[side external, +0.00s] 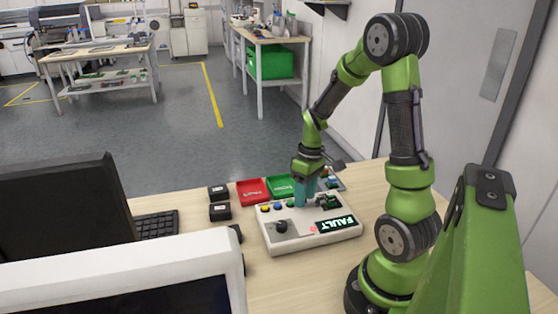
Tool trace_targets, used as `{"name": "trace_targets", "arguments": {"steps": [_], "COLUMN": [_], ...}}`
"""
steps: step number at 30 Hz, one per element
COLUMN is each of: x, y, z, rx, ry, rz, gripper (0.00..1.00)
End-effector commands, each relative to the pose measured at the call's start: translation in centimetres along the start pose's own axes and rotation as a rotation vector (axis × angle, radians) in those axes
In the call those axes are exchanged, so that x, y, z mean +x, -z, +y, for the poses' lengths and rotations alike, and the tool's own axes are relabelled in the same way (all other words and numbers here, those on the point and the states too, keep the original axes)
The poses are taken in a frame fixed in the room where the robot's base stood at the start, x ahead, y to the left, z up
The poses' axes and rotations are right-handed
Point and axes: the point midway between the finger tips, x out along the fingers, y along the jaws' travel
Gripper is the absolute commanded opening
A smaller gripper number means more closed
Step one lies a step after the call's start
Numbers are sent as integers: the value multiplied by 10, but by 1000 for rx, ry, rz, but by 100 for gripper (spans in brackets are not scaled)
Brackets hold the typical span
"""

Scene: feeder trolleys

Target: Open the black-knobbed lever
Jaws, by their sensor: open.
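A white control box (305,239) lies on the desk in the side external view, with a lit "FAULT" display on its front right. A round black knob (282,226) sits at its left front. A small dark fitting (328,202) stands at the box's right rear; it may be the black-knobbed lever, but it is too small to tell. My gripper (306,199) points down over the rear of the box, just left of this fitting. Its teal fingers are open, and I see nothing between them. I cannot tell whether they touch anything.
A red tray (253,191) and a green tray (281,186) lie behind the box. Two small black boxes (220,212) stand to its left. A keyboard (157,224) and monitors fill the left. Bare desk shows in front of the box.

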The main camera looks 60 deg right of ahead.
Motion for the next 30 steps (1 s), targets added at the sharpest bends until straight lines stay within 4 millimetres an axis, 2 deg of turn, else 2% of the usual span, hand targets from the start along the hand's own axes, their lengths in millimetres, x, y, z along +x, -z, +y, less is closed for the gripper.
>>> {"name": "trace_targets", "arguments": {"steps": [6,15,23,30], "x": [0,0,0,-1], "y": [0,0,1,3], "z": [0,0,0,3], "rx": [0,0,11,100], "ry": [0,0,0,0], "rz": [0,0,2,15], "gripper": [47,1,0,0]}}
